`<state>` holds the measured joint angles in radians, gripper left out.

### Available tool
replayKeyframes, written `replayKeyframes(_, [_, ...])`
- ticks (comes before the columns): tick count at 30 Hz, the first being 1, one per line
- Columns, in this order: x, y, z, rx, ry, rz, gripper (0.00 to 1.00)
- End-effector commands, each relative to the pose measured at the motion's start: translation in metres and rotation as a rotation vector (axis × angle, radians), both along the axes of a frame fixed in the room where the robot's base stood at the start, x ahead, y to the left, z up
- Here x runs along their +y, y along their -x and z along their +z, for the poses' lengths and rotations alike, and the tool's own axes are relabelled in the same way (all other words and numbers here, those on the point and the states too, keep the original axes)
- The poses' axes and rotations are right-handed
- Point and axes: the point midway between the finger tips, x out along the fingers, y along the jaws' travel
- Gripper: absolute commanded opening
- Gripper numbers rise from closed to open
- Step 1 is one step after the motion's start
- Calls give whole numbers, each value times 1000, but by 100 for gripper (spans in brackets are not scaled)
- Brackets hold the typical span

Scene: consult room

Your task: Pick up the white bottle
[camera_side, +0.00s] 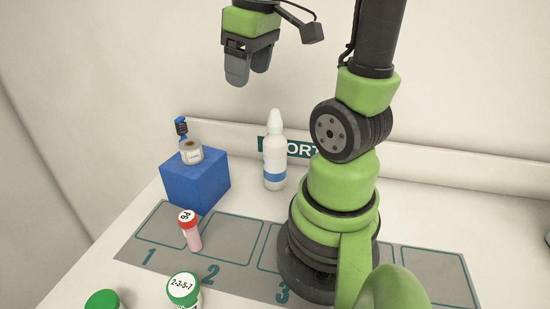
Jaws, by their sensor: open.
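The white bottle (274,158) stands upright on the table near the back wall. It has a tapered white cap and a blue band low on its body. My gripper (249,77) hangs above it and a little to the left in the picture, fingers pointing down. Its jaws are open and empty, apart from the bottle.
A blue block (194,182) with a small vial (190,151) on top stands left of the bottle. A red-capped tube (190,232) stands on the grey numbered mat (137,254). My arm's base is right of the bottle.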

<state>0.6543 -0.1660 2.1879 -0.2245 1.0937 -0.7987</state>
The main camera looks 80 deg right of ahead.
Motion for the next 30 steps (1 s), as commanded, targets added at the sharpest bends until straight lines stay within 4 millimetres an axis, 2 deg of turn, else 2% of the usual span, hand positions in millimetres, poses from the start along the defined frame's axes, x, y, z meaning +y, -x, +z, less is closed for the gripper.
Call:
replayKeyframes(1, [-21, 7, -8, 58, -13, 0, 66])
replayKeyframes(3, [-41, 16, -17, 115, -29, 26, 66])
replayKeyframes(6, [-60, 27, -25, 163, -50, 56, 66])
replayKeyframes(8, [-65, 31, -29, 180, -61, 68, 66])
replayKeyframes(18, [-67, 33, -70, 189, -67, 82, 66])
replayKeyframes(25, [-66, 32, -87, 189, -66, 83, 66])
replayKeyframes(30, [-63, 31, -112, 189, -68, 80, 66])
